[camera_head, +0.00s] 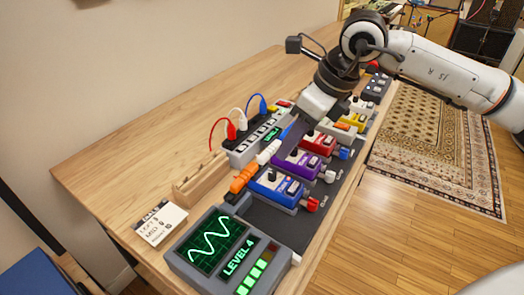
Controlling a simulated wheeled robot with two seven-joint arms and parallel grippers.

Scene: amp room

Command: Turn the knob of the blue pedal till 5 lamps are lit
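The blue pedal (284,190) lies on the dark pedal board, near its front end. Its dark knob (269,174) stands on top at the pedal's left side. The grey meter (228,248) in front shows a green wave and the text "LEVEL 4". Several green lamps are lit in its column (256,272), and the top lamp looks dark. My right gripper (292,138) points down over the board, behind the blue pedal and apart from its knob. Its fingertips are too small and overlapped to tell whether they are open. My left gripper is out of view.
Purple (297,164), red (318,141) and yellow pedals stand in a row behind the blue one. A power strip (252,143) with red, white and blue plugs lies left of them. An orange cable (241,180) and a wooden rack (199,181) are nearby.

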